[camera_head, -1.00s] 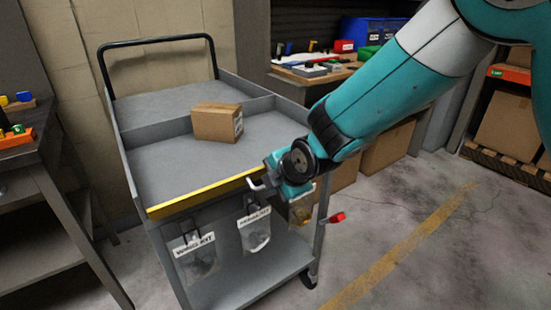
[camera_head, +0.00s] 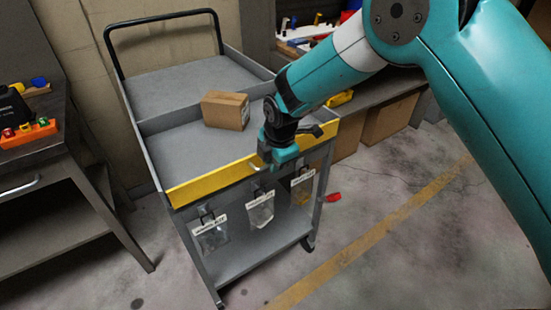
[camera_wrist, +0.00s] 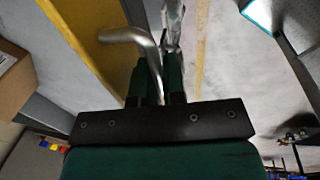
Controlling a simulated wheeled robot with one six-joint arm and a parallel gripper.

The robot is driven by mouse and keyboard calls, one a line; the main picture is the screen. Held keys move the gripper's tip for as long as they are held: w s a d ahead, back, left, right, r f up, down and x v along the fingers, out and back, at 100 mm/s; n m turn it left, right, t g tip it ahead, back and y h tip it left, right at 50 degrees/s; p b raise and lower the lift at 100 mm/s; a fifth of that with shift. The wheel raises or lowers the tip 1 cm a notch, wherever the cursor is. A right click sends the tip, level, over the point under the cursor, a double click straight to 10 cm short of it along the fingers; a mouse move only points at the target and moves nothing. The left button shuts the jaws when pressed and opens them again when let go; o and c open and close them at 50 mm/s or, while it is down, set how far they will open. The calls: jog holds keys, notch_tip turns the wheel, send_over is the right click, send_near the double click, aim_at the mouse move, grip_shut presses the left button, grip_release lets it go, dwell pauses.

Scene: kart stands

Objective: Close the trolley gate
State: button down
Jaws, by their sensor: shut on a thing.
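The grey trolley (camera_head: 215,71) stands left of centre in the head view. Its gate (camera_head: 212,184) is the yellow panel across the near end of the top deck. The panel looks close to upright, but I cannot tell whether it is fully shut or latched. My gripper (camera_head: 266,166) is at the right part of the gate, shut on its silver handle (camera_head: 254,167). In the wrist view the bent metal handle (camera_wrist: 133,36) runs between my gripper's dark fingers (camera_wrist: 155,85), beside the yellow gate (camera_wrist: 84,22). My wrist hides part of the gate's right end.
A cardboard box (camera_head: 224,112) sits on the trolley deck behind the gate. Labelled clear bags (camera_head: 260,208) hang below the gate. A red-ended lever (camera_head: 333,197) sticks out at the trolley's right.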

dwell(0.3)
jog(key=c, duration=1.5)
grip_release()
notch_tip(320, 180, up, 17)
jog(key=s+d, duration=0.1)
jog(key=s, duration=0.1)
jog(key=shift+s+d+b, duration=0.25)
jog(key=shift+d+b, duration=0.05)
jog(key=shift+b, duration=0.05)
jog(key=s+d+r+m+y+p, duration=0.1)
jog(key=s+d+r+m, duration=0.3)
jog(key=s+d+m, duration=0.15)
jog(key=s+d+r+m+p, duration=0.2)
jog(key=s+d+r+m, duration=0.2)
jog(key=s, duration=0.3)
jog(key=s+d+m+g+y+p, duration=0.1)
jog(key=s+d+m, duration=0.3)
jog(key=s+m, duration=0.4)
jog(key=s+r+y, duration=0.1)
jog(key=s, duration=0.5)
jog(key=shift+g, duration=0.3)
